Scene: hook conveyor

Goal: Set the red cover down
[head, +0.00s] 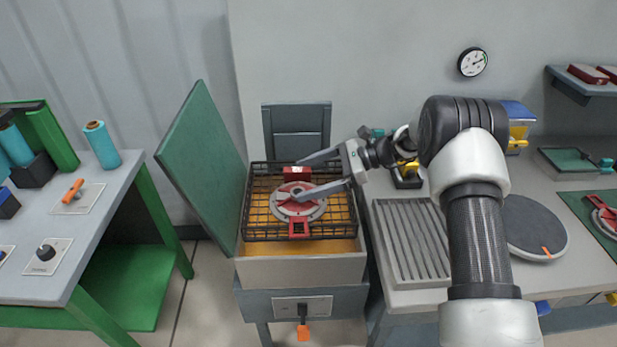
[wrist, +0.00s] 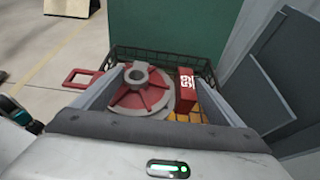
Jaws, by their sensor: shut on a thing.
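The red cover (head: 290,190) is round, with red ribs, a grey hub and a grey rim. It is over a black wire basket (head: 247,225) in an open box (head: 300,270). It also shows in the wrist view (wrist: 132,99). My gripper (head: 300,179) is shut on the cover, its fingers wide apart on either side. A red block with white marking (wrist: 186,91) is on one side of the cover, and a red handle-like frame (head: 299,228) is on the other. Whether the cover touches the basket cannot be told.
The box's green lid (head: 203,165) stands open at left. A worktop at right holds a ribbed grey tray (head: 412,240) and a dark round plate (head: 533,228). A green-legged bench (head: 50,240) with controls stands at left. A grey panel (head: 297,130) is behind the basket.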

